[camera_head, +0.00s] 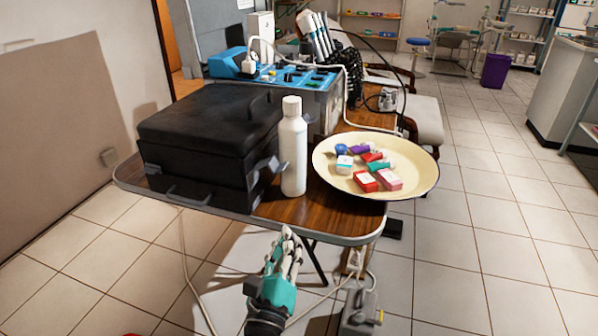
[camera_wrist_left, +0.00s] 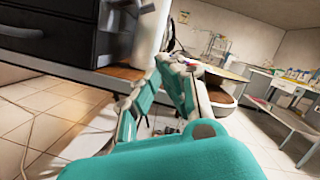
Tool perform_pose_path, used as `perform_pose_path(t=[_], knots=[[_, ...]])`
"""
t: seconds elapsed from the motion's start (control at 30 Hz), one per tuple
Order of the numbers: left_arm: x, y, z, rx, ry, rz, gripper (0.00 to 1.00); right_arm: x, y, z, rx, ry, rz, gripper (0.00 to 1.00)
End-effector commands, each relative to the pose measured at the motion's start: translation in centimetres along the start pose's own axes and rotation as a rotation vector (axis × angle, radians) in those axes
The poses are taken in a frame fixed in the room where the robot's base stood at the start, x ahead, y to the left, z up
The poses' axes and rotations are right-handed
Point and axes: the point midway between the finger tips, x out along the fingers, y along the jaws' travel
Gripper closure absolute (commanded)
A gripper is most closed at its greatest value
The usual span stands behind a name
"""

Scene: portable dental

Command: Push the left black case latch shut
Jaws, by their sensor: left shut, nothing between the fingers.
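The black case (camera_head: 205,125) stands on the left of the folding table, lid down. A greyish latch part (camera_head: 153,169) shows at the left of its front, and another grey part (camera_head: 264,168) at its right corner; I cannot tell how far either is closed. In the left wrist view the case (camera_wrist_left: 55,45) fills the upper left, with a light latch part (camera_wrist_left: 110,14) near its right edge; the left latch is out of that view. My left gripper (camera_head: 286,236) is shut and empty, in front of and below the table's front edge, apart from the case. My right gripper is not in view.
A white bottle (camera_head: 293,150) stands right beside the case. A cream basin (camera_head: 425,178) with several small boxes is right of it. A blue dental unit (camera_head: 325,95) stands behind. The table (camera_head: 330,222) has little free room; the floor in front is open, with cables.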

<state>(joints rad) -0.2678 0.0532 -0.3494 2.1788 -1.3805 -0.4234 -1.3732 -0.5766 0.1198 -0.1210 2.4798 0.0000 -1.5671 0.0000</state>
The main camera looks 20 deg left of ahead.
Motion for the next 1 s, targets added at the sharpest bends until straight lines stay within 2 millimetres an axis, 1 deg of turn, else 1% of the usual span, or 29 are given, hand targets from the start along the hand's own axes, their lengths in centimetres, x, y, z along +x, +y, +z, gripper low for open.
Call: perform_pose_path(t=[0.1, 0.37, 0.47, 0.57, 0.67, 0.93, 0.97, 1.0], knots=[[-0.1, 0.1, 0.0, 0.020, 0.000, 0.008, 1.00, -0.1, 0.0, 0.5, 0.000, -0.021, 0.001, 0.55], [0.0, 0.1, 0.0, 0.017, -0.001, 0.006, 1.00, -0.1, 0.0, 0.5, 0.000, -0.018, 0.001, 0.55], [0.5, 0.1, 0.1, 0.017, -0.002, 0.005, 1.00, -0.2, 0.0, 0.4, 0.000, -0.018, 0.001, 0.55], [1.8, 0.0, 0.2, 0.016, -0.003, 0.004, 1.00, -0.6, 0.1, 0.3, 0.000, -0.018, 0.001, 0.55], [3.7, -0.1, 0.3, 0.016, -0.004, 0.003, 1.00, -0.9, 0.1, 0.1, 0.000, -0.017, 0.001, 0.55], [9.7, 0.1, 0.2, 0.016, -0.004, 0.004, 1.00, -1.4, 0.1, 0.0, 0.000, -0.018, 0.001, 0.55], [10.3, 0.1, 0.2, 0.015, -0.004, 0.004, 1.00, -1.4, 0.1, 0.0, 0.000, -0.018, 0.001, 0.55], [10.4, 0.0, 0.8, 0.016, -0.003, 0.004, 1.00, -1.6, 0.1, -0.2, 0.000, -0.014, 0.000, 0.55]])
